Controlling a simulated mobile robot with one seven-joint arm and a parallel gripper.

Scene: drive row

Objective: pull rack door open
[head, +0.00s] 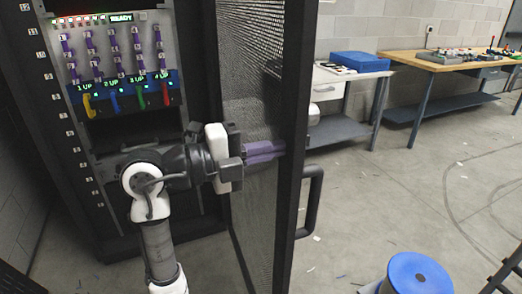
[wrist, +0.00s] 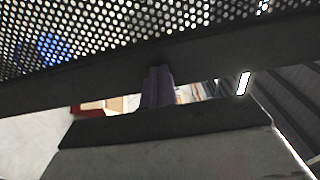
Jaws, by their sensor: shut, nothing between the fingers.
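The rack door (head: 298,80), a black mesh panel in a dark frame, stands swung out from the rack (head: 60,100). Its black bar handle (head: 314,200) is on the outer face, to the right of the frame. My gripper (head: 281,148) is on the inner, rack side of the door, with its purple fingers shut and empty. The fingertips are at the door's free-edge frame; I cannot tell if they touch it. In the wrist view the shut fingers (wrist: 157,88) point at the dark frame bar (wrist: 90,78), with mesh above it. The handle is not identifiable there.
Drive units with coloured latches (head: 125,92) sit inside the rack. A blue-topped round stool (head: 415,275) stands on the floor at lower right. A wooden workbench (head: 440,62) and a side table with a blue box (head: 360,61) line the wall. Floor right of the door is mostly clear.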

